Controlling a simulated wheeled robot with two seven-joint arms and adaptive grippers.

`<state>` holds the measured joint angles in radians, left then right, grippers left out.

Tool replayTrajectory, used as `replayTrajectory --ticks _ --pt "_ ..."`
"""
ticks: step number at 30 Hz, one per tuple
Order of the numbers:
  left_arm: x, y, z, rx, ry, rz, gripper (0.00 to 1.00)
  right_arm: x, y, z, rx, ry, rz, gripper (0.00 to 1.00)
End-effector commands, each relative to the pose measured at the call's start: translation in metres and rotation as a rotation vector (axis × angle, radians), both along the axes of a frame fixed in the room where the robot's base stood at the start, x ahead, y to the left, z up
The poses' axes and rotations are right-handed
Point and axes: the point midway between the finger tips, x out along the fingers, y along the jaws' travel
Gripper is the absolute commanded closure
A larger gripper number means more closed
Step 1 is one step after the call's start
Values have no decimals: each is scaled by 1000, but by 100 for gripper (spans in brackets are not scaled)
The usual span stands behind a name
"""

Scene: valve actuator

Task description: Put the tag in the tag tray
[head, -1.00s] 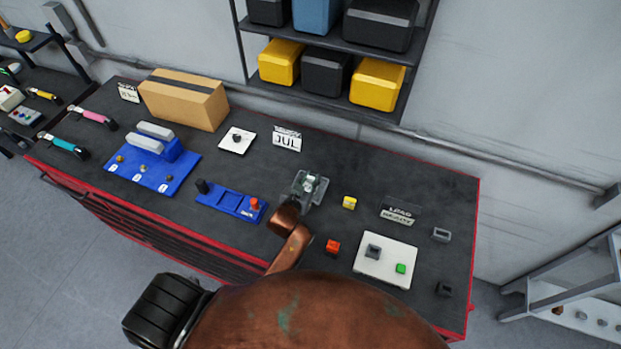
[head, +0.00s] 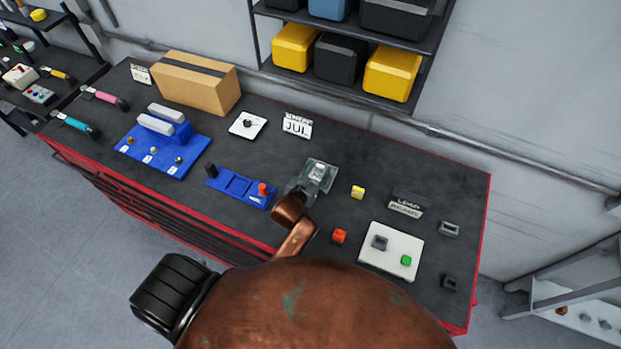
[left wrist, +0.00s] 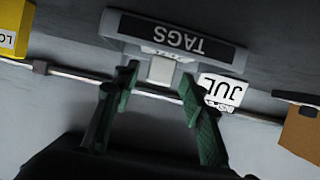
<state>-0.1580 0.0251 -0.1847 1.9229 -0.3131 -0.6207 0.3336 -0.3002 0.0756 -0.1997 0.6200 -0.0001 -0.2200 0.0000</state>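My left gripper (head: 308,184) is over the middle of the dark bench. In the left wrist view its green fingers (left wrist: 160,85) stand apart. A small white block, which looks like the tag (left wrist: 161,70), shows between them, with gaps on both sides. Behind it is the grey tag tray (left wrist: 116,24) with a black label reading TAGS, upside down in this view. I cannot tell whether the tag rests in the tray or on its edge. In the head view the gripper mostly covers the tray. My right gripper is not in view.
A JUL sign (head: 297,126) stands behind the gripper. A cardboard box (head: 196,82) stands back left.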

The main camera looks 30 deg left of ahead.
Motion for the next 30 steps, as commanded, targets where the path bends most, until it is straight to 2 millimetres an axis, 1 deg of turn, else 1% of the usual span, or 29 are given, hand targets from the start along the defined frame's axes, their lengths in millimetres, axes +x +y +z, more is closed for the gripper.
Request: replayTrajectory --ticks 1,6,9,13,18,30 --pt "-11 0 3 -1 1 1 61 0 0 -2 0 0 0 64" --pt "-46 -2 17 -1 1 1 61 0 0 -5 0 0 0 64" --pt "-63 -3 25 -1 1 1 61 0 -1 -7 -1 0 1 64" --pt "-79 -4 32 -1 0 1 61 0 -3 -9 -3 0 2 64" --pt "-88 -5 37 -1 0 1 61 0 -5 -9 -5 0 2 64" --pt "-89 -5 37 0 0 1 61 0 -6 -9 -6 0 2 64"
